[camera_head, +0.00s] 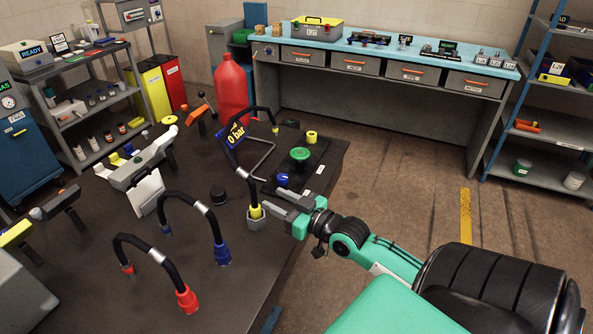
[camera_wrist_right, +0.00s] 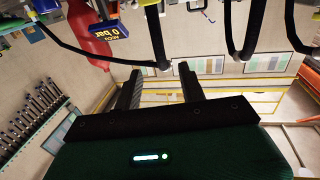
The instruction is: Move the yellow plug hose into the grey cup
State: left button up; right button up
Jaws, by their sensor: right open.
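The yellow plug hose (camera_head: 251,188) is a black hose that arches behind the "0 bar" gauge. Its near yellow plug (camera_head: 255,212) points down in the mouth of the small grey cup (camera_head: 256,223); how deep it sits I cannot tell. The hose's other end has a yellow fitting (camera_head: 275,130) at the back. My right gripper (camera_head: 267,201) is open, its fingers pointing left just beside the hose above the plug. In the right wrist view a black hose (camera_wrist_right: 155,35) appears between the open fingers (camera_wrist_right: 160,88). My left gripper is not in view.
A blue-ended hose (camera_head: 207,215) and a red-ended hose (camera_head: 160,260) arch on the dark table left of the cup. The "0 bar" gauge (camera_head: 236,134), green knob (camera_head: 300,154) and red cylinder (camera_head: 231,90) stand behind. A black cap (camera_head: 218,195) lies nearby.

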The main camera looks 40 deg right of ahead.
pick_arm(q)
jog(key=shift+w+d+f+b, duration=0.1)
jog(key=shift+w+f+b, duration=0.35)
jog(key=shift+b, duration=0.05)
pick_arm(e)
jog(key=s, duration=0.2)
jog(key=s+d, duration=0.1)
jog(key=s, duration=0.2)
jog(key=shift+s, duration=0.1)
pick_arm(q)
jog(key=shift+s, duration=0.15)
